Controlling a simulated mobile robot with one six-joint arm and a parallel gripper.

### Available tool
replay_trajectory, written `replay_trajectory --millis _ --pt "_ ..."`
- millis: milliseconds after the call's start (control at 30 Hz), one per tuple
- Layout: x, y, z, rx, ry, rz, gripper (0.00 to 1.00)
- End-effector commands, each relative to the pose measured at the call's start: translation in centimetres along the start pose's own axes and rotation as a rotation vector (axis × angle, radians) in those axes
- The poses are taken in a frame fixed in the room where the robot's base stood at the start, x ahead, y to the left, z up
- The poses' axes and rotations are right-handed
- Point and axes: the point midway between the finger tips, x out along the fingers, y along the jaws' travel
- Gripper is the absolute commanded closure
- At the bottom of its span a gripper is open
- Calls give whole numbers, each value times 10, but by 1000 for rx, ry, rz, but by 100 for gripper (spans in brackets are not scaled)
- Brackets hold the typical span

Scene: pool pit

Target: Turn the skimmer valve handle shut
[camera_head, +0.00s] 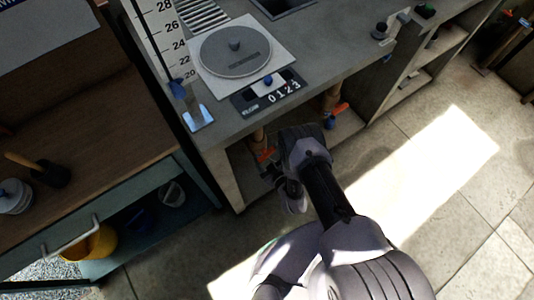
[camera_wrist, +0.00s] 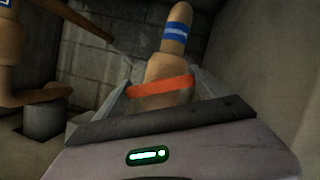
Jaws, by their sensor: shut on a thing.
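An orange-red valve handle (camera_wrist: 162,87) lies between my fingers in the wrist view. It stands crosswise to a tan pipe (camera_wrist: 178,15) with a blue band. My gripper (camera_wrist: 161,84) is shut on this handle, one finger at each end. In the head view my gripper (camera_head: 270,168) reaches under the counter to the left orange handle (camera_head: 266,154), partly hidden by the gripper. A second orange handle (camera_head: 340,109) with a blue part sits further right, apart from my gripper. No label shows which valve is the skimmer's.
A grey counter (camera_head: 330,40) overhangs the valves, with a round lid (camera_head: 235,52) and a number plate (camera_head: 270,92) on top. A wooden bench (camera_head: 90,150) stands left. A tan pipe (camera_wrist: 12,40) runs left in the wrist view. Open floor (camera_head: 440,160) lies right.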

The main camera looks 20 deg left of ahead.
Motion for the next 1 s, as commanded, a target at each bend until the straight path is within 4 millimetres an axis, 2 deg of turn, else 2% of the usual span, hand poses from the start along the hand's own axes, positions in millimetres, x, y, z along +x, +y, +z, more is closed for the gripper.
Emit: replay_trajectory --millis 600,1000 --pt "1 2 -1 363 3 -149 59" --pt "1 1 -1 444 4 -185 59"
